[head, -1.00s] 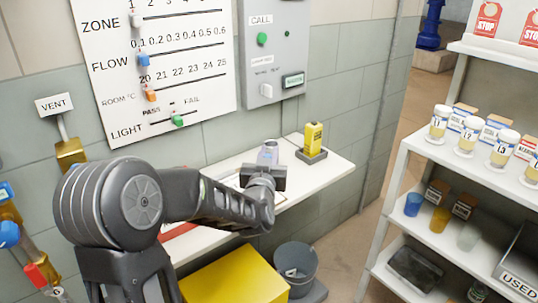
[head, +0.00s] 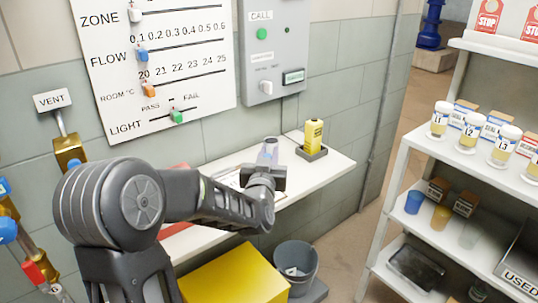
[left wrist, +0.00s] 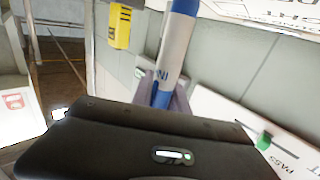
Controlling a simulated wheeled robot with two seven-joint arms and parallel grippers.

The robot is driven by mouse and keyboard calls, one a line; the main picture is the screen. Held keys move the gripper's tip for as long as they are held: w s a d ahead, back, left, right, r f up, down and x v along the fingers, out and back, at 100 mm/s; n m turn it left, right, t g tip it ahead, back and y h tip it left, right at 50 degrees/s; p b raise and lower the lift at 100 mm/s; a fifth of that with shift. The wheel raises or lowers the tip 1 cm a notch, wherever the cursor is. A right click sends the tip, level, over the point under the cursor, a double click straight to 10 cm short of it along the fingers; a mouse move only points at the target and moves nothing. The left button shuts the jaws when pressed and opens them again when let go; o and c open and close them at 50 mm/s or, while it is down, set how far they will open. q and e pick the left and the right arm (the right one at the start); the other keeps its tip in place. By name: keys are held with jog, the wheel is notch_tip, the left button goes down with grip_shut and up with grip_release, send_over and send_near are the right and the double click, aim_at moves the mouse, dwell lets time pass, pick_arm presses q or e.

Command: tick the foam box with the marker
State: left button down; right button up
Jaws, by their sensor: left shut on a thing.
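My left gripper (head: 267,150) is over the white shelf by the wall, and in the left wrist view its grey fingers (left wrist: 165,97) are shut on the marker (left wrist: 180,45). The marker has a pale barrel with blue parts and sticks out past the fingers. In the head view I cannot make it out clearly. A pale sheet (head: 232,180) lies on the shelf beside the gripper, largely hidden by my arm. No box marked foam can be read. My right gripper is not in view.
The white wall shelf (head: 325,172) bears a yellow device (head: 313,134) in a dark holder, right of the gripper. A yellow box (head: 228,278) and a grey bin (head: 296,266) stand below. A rack (head: 405,160) with jars stands at right. A slider board (head: 160,60) hangs behind.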

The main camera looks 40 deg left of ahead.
pick_arm(q)
jog(key=shift+d, duration=0.15)
jog(key=shift+w+d, duration=0.25)
jog(key=shift+d, duration=0.05)
jog(key=shift+d+f, duration=0.1)
jog(key=shift+s+a, duration=0.1)
jog(key=shift+a, duration=0.15)
dwell(0.4)
jog(key=shift+s+a+b, duration=0.25)
jog(key=shift+a+b, duration=0.1)
jog(key=shift+a, duration=0.1)
jog(key=shift+s+a+b, duration=0.2)
jog(key=shift+a+b, duration=0.1)
jog(key=shift+a, duration=0.15)
jog(key=shift+w+d, duration=0.15)
jog(key=shift+d, duration=0.05)
jog(key=shift+w+d, duration=0.3)
jog(key=shift+d, duration=0.2)
